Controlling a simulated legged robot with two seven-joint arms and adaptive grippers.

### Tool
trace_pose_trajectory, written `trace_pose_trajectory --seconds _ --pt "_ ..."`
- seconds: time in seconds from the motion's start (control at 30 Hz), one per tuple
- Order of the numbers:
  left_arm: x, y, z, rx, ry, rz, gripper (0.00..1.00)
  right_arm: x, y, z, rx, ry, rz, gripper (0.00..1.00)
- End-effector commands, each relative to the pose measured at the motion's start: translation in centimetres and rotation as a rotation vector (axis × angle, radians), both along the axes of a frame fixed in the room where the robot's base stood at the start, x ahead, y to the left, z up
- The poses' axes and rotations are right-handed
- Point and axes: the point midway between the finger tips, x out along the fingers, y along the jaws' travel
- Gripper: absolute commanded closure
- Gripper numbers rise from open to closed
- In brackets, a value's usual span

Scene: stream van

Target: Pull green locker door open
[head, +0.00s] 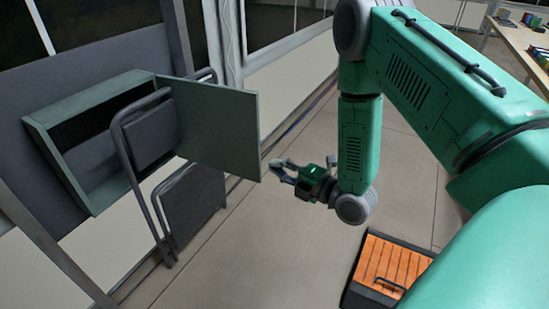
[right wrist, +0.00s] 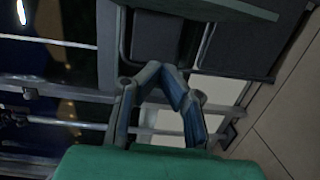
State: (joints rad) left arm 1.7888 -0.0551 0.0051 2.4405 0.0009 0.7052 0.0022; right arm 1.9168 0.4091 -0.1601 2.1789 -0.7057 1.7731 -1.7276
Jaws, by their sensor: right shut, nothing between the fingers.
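The green locker (head: 85,165) is an open-fronted box on the wall at the left of the head view. Its door (head: 217,127) is swung wide open and stands out to the right from the locker's right side. My right gripper (head: 275,170) is just right of the door's free edge, close to its lower corner; I cannot tell whether they touch. In the right wrist view its fingers (right wrist: 160,70) come together at the tips with nothing between them. The door's edge seems to show at the top of that view (right wrist: 215,8). My left gripper is not in view.
A dark folding chair (head: 190,205) stands folded below and in front of the locker. An orange slatted box (head: 390,265) with a dark rim is on the floor at lower right. A table (head: 520,40) with small items is at top right. The middle floor is clear.

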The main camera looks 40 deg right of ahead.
Motion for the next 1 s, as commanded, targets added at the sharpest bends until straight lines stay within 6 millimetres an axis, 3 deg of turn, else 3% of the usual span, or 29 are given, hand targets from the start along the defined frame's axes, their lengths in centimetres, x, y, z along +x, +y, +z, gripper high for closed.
trace_pose_trajectory --seconds 0.27,0.67,0.8,1.0 --pt "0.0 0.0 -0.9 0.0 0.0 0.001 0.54 1.8 -0.1 0.2 -0.01 -0.045 -0.028 1.0" --pt "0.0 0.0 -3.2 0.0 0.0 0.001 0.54 9.9 1.8 0.1 -0.009 -0.044 -0.026 1.0" --pt "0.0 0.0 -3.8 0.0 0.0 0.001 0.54 10.7 -0.3 0.2 -0.012 -0.042 -0.029 1.0" --pt "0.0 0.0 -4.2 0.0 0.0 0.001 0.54 11.4 -1.7 0.2 -0.009 -0.04 -0.027 1.0"
